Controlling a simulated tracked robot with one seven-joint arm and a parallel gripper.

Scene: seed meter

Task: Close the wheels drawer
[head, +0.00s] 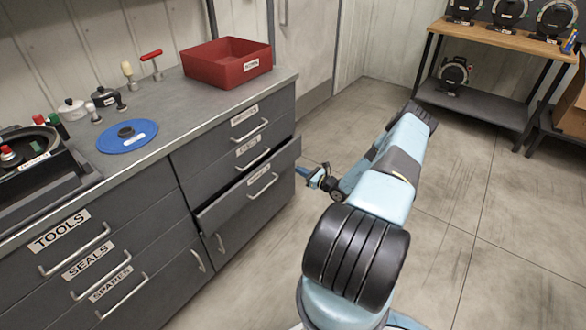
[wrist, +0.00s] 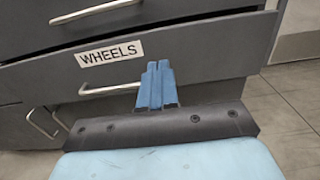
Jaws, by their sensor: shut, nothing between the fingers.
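The wheels drawer (head: 245,190) is the third one down in the right stack of the grey cabinet, and it stands partly open, its front sticking out past the drawers above. In the wrist view its dark front (wrist: 215,50) carries the WHEELS label (wrist: 110,52), with a metal handle (wrist: 105,89) below it. My gripper (head: 300,171) is at the right end of that drawer front. In the wrist view its blue fingers (wrist: 157,66) are together and empty, in front of the drawer face and partly over the handle. I cannot tell whether they touch it.
The counter (head: 180,130) holds a red bin (head: 225,68), a blue plate (head: 127,139) and small parts. Drawers labelled TOOLS, SEALS and SPARE (head: 105,288) are at left. A shelf bench (head: 500,38) stands far right. The floor between is clear.

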